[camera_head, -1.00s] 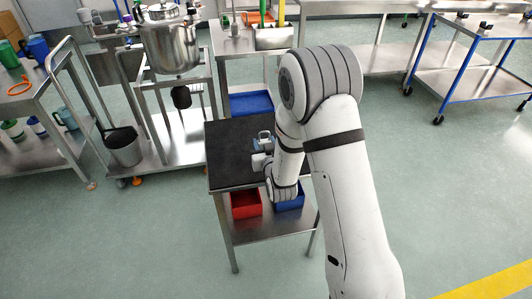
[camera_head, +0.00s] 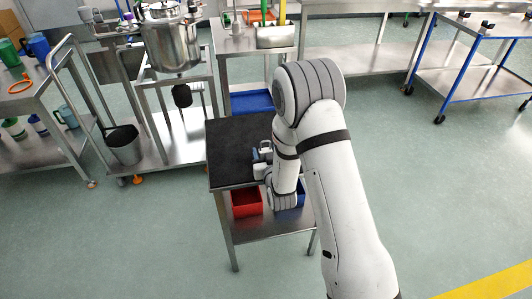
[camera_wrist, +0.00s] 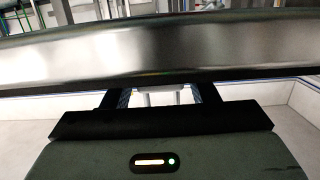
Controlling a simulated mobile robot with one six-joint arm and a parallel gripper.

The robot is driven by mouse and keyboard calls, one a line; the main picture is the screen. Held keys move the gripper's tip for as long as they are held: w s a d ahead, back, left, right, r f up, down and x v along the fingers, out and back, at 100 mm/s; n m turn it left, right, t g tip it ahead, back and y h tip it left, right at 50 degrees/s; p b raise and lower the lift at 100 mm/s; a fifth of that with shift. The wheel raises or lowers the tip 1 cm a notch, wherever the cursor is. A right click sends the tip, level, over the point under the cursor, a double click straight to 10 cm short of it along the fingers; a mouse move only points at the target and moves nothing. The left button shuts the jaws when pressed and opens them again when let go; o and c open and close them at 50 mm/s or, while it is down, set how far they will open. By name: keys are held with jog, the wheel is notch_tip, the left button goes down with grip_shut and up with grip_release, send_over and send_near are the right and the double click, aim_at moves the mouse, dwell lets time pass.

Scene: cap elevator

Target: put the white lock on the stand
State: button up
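My gripper (camera_head: 262,158) is low over the black-topped table (camera_head: 235,150), near its right part, partly hidden by my arm. A small pale loop-shaped thing (camera_head: 265,146) with a bluish patch beside it shows at the gripper's end. It is too small to name as the white lock. In the wrist view, my gripper's two dark fingers (camera_wrist: 160,98) are apart, with a small white thing (camera_wrist: 161,94) between them. A broad shiny metal band (camera_wrist: 160,52) crosses in front and hides the fingertips. I cannot tell whether the fingers grip anything. No stand is clearly identifiable.
A red bin (camera_head: 246,201) and a blue bin (camera_head: 300,195) are on the table's lower shelf. The tabletop's left half is clear.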

jog(key=shift+o, duration=0.9)
jog(key=shift+r, duration=0.15)
jog(key=shift+p+v, duration=1)
jog(key=shift+v, duration=5)
jog(key=d+r+m+g+h, duration=0.2)
jog(key=d+r+g+h, duration=0.1)
jog(key=d+r+g, duration=0.5)
jog(key=s+d+r+g, duration=0.2)
jog(key=s+d+r, duration=0.2)
jog(key=s, duration=0.5)
jog(key=s+d+r+m+g+h, duration=0.1)
jog(key=s+d+r+g, duration=0.2)
jog(key=s+r, duration=0.4)
jog(key=s+d, duration=0.1)
jog(key=s, duration=0.2)
jog(key=shift+s+d, duration=0.2)
jog(key=shift+s, duration=0.15)
